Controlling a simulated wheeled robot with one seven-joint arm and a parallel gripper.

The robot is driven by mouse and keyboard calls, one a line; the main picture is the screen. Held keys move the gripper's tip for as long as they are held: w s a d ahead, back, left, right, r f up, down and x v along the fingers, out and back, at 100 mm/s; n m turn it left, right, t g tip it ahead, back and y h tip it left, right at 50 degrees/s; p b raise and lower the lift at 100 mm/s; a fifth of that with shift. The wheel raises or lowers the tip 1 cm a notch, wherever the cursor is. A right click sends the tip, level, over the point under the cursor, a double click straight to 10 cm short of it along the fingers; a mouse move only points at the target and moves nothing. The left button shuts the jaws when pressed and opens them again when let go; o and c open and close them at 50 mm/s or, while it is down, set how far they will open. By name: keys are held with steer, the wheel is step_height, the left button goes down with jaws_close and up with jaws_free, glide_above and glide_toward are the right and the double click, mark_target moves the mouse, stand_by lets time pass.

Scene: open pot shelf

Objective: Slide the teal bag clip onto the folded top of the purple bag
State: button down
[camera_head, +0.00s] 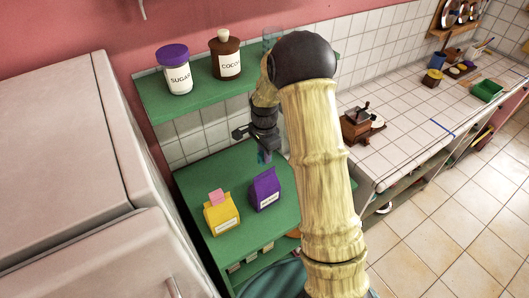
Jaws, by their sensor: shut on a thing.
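The purple bag (265,191) stands upright on the green shelf, with a white label on its front and a folded top. My gripper (264,150) points down just above and behind the bag's top in this view. It is shut on the teal bag clip (264,157), a small piece low between the fingers. The clip shows close above the folded top. I cannot tell whether they touch. My arm hides part of the area right of the bag.
A yellow bag (221,215) with a pink clip (217,197) stands left of the purple bag. Above are a sugar jar (175,72) and a cocoa jar (226,55) on the upper green shelf (160,104). A white fridge (60,150) borders the left. A coffee grinder (357,122) stands right.

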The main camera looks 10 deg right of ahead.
mark_target(264, 164)
steer(key=shift+f+b, duration=1.65)
steer(key=shift+f, duration=1.25)
steer(key=shift+w, duration=0.1)
steer(key=shift+f+b, duration=0.3)
steer(key=shift+b, duration=0.05)
steer(key=shift+f, duration=0.1)
steer(key=shift+f+b, duration=0.4)
steer(key=shift+f, duration=0.05)
steer(key=c, duration=1.2)
jaws_free()
